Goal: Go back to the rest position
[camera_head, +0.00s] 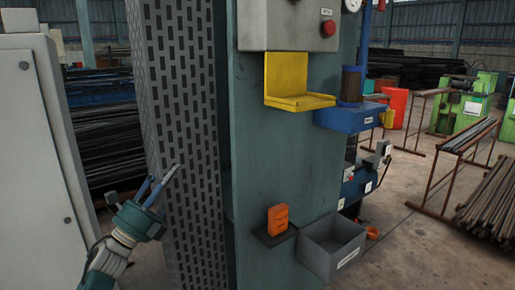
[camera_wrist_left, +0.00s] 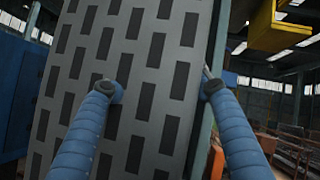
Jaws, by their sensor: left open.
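My left gripper (camera_head: 158,184) comes in from the lower left of the head view, in front of the grey perforated panel (camera_head: 180,110). Its two blue fingers also show in the left wrist view (camera_wrist_left: 160,88), spread apart with nothing between them. The perforated panel (camera_wrist_left: 150,60) fills the space behind the fingers there. I cannot tell whether a fingertip touches it. My right gripper is not in either view.
A teal column (camera_head: 285,150) carries a yellow bracket (camera_head: 290,85), a grey box with a red button (camera_head: 328,28), an orange item (camera_head: 277,219) on a small shelf and a grey bin (camera_head: 332,246). A pale cabinet (camera_head: 35,150) stands left.

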